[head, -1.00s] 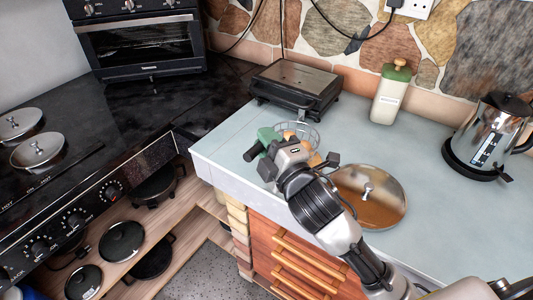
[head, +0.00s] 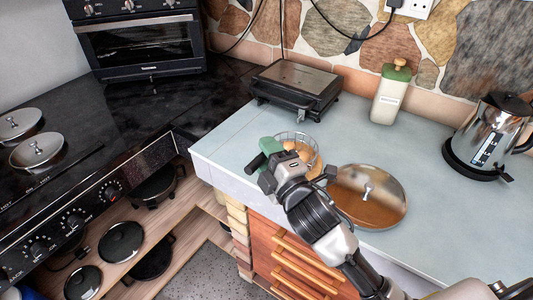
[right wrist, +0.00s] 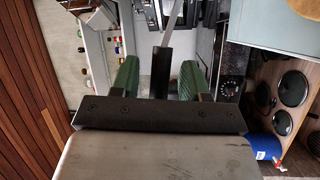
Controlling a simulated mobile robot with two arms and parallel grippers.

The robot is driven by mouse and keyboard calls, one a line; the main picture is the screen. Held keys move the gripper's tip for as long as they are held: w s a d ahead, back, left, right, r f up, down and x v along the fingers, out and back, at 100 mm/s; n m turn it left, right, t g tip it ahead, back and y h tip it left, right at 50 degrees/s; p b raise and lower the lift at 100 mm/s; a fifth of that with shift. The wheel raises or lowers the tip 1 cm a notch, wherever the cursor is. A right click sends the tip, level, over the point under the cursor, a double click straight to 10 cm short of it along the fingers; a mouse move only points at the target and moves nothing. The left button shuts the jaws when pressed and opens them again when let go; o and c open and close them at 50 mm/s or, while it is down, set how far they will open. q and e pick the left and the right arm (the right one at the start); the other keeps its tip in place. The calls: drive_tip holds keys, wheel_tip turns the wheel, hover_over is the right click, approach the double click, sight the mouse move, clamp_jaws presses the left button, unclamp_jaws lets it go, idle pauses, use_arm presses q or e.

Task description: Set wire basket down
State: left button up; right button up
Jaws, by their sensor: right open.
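The wire basket (head: 313,155) is at the front left of the pale counter, with brown round things in it. It looks set on the counter, though my gripper hides part of its near side. My right gripper (head: 266,152) is at its handle, left of the bowl. In the right wrist view, the basket's black handle (right wrist: 160,75) with a grey metal rod lies between the green fingers of my right gripper (right wrist: 158,66). The fingers are open, with a gap on each side of the handle. My left gripper is not in view.
A round metal lid (head: 375,190) lies just right of the basket. A black grill (head: 297,85) stands behind it, with a green-topped canister (head: 389,95) and a kettle (head: 487,140) further right. The counter's front edge is close. The stove (head: 70,150) is left.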

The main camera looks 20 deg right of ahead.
drive_tip(key=shift+r, duration=0.1)
drive_tip(key=b+v, duration=0.1)
drive_tip(key=v, duration=1.1)
drive_tip(key=shift+b, duration=0.3)
drive_tip(key=shift+r, duration=0.1)
